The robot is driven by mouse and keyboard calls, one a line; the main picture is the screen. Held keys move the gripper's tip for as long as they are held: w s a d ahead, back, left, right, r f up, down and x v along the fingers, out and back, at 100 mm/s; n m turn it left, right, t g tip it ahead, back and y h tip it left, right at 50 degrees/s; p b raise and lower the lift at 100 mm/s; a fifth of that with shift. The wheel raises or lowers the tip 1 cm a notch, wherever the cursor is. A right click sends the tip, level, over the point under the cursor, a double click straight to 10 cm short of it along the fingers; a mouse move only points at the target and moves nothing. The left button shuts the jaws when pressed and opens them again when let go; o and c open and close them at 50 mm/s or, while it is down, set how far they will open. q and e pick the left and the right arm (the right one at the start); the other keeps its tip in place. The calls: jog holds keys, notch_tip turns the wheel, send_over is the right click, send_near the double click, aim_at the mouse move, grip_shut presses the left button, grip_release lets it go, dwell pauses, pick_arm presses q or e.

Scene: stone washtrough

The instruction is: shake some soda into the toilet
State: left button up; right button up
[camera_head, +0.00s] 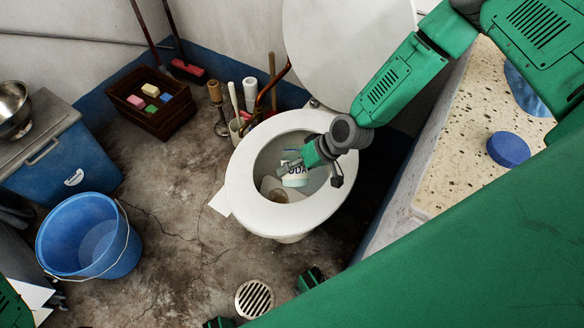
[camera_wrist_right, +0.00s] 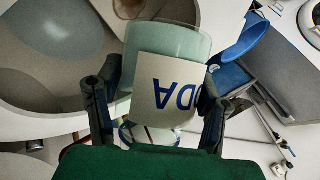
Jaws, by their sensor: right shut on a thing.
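The soda container (camera_head: 295,178), pale green with a white label and blue letters "ODA", is over the toilet bowl opening. My right gripper (camera_head: 308,160) is shut on it. In the right wrist view the container (camera_wrist_right: 168,88) sits between the two dark fingers (camera_wrist_right: 158,108), its lettering upside down. Its opening cannot be made out, and no falling powder shows. The white toilet (camera_head: 240,180) has its lid (camera_head: 345,45) raised. A brownish patch (camera_head: 278,196) shows inside the bowl.
A blue bucket (camera_head: 115,255) and a blue cooler (camera_head: 75,165) stand at left. A stone trough (camera_head: 455,135) with a blue disc (camera_head: 508,149) is at right. A floor drain (camera_head: 254,299) lies in front.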

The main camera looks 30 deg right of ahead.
jog(key=shift+d, duration=0.2)
jog(key=shift+a+f+g+b, duration=0.15)
jog(key=shift+a+g+b, duration=0.15)
jog(key=shift+a+b, duration=0.25)
jog(key=shift+s+m+g+y+b, duration=0.1)
jog(key=shift+m+g+y+b, duration=0.2)
jog(key=shift+y+b, duration=0.15)
jog(key=shift+d, duration=0.4)
pick_arm(q)
jog(key=shift+d+f, duration=0.2)
jog(key=shift+f, duration=0.6)
jog(key=shift+a+f, duration=0.1)
jog(key=shift+a, duration=0.2)
pick_arm(e)
jog(key=shift+a, duration=0.3)
pick_arm(q)
jog(key=shift+d, duration=0.2)
pick_arm(e)
jog(key=shift+d, duration=0.2)
pick_arm(q)
jog(key=shift+a, duration=0.1)
pick_arm(e)
jog(key=shift+a, duration=0.1)
